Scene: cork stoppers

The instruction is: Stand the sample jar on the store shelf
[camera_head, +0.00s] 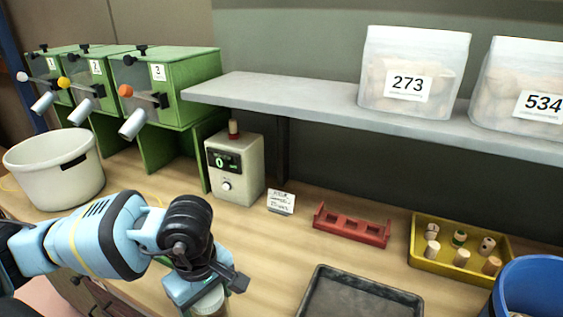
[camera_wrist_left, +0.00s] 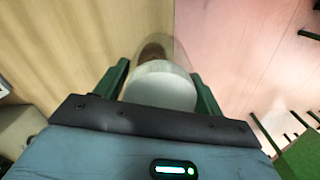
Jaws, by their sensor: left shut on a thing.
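My left gripper (camera_head: 208,290) is low in the head view, over the front part of the bench, shut on the sample jar (camera_head: 211,308). Only a bit of the jar shows there, below the fingers; the frame edge cuts off the rest. In the left wrist view the jar (camera_wrist_left: 160,86) sits between the two dark green fingers, with a pale white top and clear, see-through walls with something brown inside. The grey store shelf (camera_head: 270,95) runs along the back wall above the bench, higher than the gripper. My right gripper is not in view.
Clear bins marked 273 (camera_head: 408,85) and 534 (camera_head: 520,90) stand on the shelf's right; its left part is bare. Below are a grey meter box (camera_head: 236,170), a red rack (camera_head: 350,226), a yellow tray (camera_head: 425,262) of corks, a dark tray (camera_head: 358,300) and a blue bucket (camera_head: 530,285).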

